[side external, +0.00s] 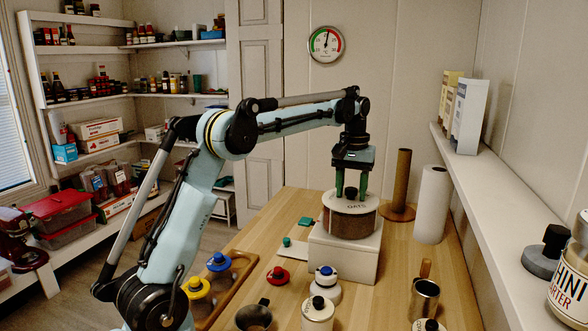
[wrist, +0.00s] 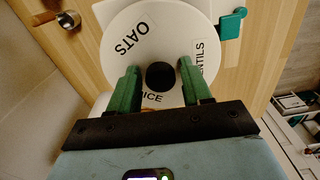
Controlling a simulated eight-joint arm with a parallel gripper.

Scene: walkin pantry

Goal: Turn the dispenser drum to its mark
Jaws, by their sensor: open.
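The dispenser drum (side external: 349,222) is a round brown-sided drum with a white top, standing on a white block (side external: 343,255) on the wooden table. In the wrist view its white top (wrist: 150,28) carries the labels OATS, RICE and one partly hidden that ends in "NTILS". My gripper (side external: 351,192) points down over the drum, open. Its green fingers (wrist: 159,72) stand on either side of the knob, with a small gap visible on each side. A teal tab (wrist: 231,22) shows beside the drum's rim; I cannot tell whether it is the mark.
A brown post (side external: 401,180) and a white roll (side external: 432,204) stand behind and right of the drum. A metal mug (side external: 424,300) and several knobbed jars stand at the front. A wooden tray (side external: 228,287) lies at the left edge. A shelf (side external: 475,180) runs along the right wall.

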